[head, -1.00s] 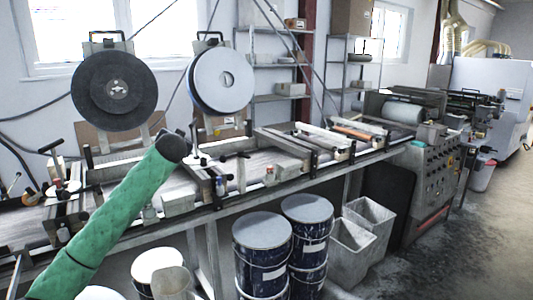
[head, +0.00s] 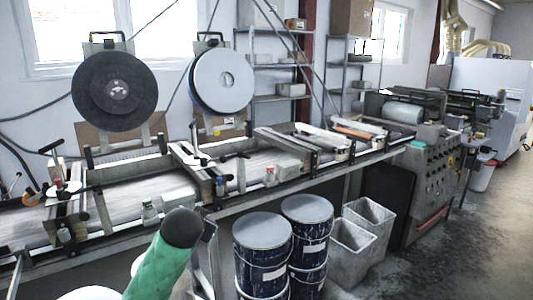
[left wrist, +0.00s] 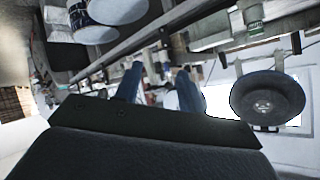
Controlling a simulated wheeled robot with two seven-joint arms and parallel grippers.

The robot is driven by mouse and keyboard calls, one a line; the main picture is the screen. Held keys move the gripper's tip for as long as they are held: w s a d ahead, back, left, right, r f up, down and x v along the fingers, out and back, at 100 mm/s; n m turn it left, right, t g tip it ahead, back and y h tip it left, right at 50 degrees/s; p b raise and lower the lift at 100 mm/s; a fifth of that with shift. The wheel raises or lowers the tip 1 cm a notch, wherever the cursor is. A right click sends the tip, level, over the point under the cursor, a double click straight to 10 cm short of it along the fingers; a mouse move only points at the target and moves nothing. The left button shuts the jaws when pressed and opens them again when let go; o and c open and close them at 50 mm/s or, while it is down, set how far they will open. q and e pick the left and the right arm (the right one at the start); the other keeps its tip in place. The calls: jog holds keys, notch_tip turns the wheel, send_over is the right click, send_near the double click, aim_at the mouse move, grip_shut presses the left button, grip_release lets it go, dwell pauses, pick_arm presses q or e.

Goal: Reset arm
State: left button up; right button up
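A green arm of mine (head: 160,268) rises from the bottom edge of the head view, left of centre, and ends in a dark rounded end (head: 182,228) in front of the conveyor's near edge. No gripper fingers show in the head view. In the left wrist view, two blue-grey fingers of my left gripper (left wrist: 160,72) stand apart with nothing held between them. My right gripper is not in view.
The conveyor line (head: 240,205) runs along the wall, with a dark reel (head: 114,90) and a grey reel (head: 221,80) above it. Blue drums (head: 262,245) and grey bins (head: 352,247) stand below it. Open floor (head: 440,265) lies at the right.

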pick_arm(q)
jog(key=s+d+f+n+g+h, duration=0.1)
jog(key=s+f+g, duration=0.3)
jog(key=s+f, duration=1.4)
jog(key=s+d+f+n+g+h, duration=0.1)
jog(key=s+f+g, duration=0.4)
jog(key=s+f, duration=1.4)
jog(key=s+d+n, duration=0.1)
jog(key=s+d, duration=0.1)
jog(key=s, duration=0.5)
jog(key=shift+s+d+g, duration=0.2)
jog(key=shift+s+g, duration=0.1)
jog(key=shift+s, duration=0.1)
